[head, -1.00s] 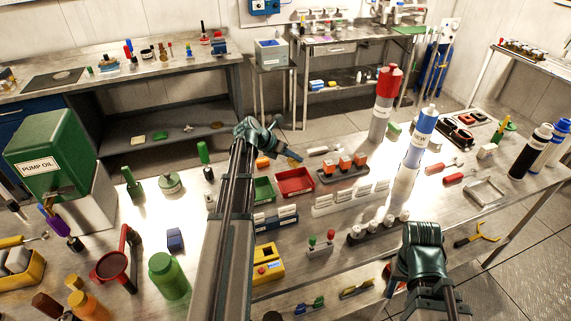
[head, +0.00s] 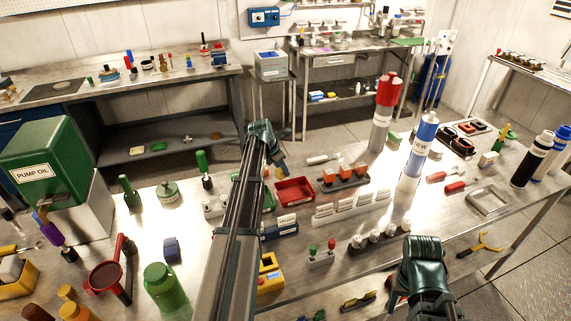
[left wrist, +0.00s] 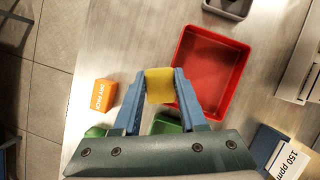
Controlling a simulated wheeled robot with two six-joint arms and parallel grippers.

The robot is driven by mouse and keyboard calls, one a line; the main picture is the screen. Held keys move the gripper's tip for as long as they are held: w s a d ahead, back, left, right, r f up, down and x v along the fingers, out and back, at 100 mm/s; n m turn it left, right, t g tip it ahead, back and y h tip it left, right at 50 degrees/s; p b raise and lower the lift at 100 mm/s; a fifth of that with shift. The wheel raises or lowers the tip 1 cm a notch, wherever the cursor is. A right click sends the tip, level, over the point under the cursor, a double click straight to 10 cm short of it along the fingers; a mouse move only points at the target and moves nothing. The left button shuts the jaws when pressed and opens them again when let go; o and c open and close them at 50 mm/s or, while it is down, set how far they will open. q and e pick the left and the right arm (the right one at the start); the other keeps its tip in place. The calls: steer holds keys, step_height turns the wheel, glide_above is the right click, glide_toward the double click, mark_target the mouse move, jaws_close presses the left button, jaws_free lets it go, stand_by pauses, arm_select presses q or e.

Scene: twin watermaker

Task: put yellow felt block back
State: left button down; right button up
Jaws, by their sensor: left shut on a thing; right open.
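My left gripper (left wrist: 160,88) is shut on the yellow felt block (left wrist: 159,85) in the left wrist view. It holds the block beside the left wall of the red tray (left wrist: 234,92). Part of a green tray (left wrist: 167,123) shows behind the fingers. In the head view the left gripper (head: 281,167) points down near the red tray (head: 296,202) and the green tray, which my arm partly covers. My right gripper (head: 396,290) is low at the right front, open, its fingers mostly hidden by its own body.
An orange labelled block (left wrist: 92,95) lies left of the left gripper. A rack with orange-topped items (head: 343,182) and a white labelled rack (head: 350,207) stand right of the trays. Tall red-capped (head: 381,128) and blue (head: 424,135) cylinders stand further right.

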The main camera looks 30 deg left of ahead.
arm_select(q)
steer(key=w+a, duration=0.1)
steer(key=w, duration=0.2)
steer(key=w+a, duration=0.1)
steer(key=w, duration=0.2)
steer(key=w+a+f, duration=0.1)
steer(key=w, duration=0.2)
steer(key=shift+a+b, duration=0.35)
step_height(320, 180, down, 4)
steer(key=b, duration=0.3)
steer(key=shift+w+r+b, duration=0.1)
steer(key=shift+b, duration=0.3)
steer(key=shift+r, duration=0.2)
steer(key=shift+c, duration=2.3)
jaws_free()
steer(key=p+v, duration=1.1)
steer(key=v, duration=0.1)
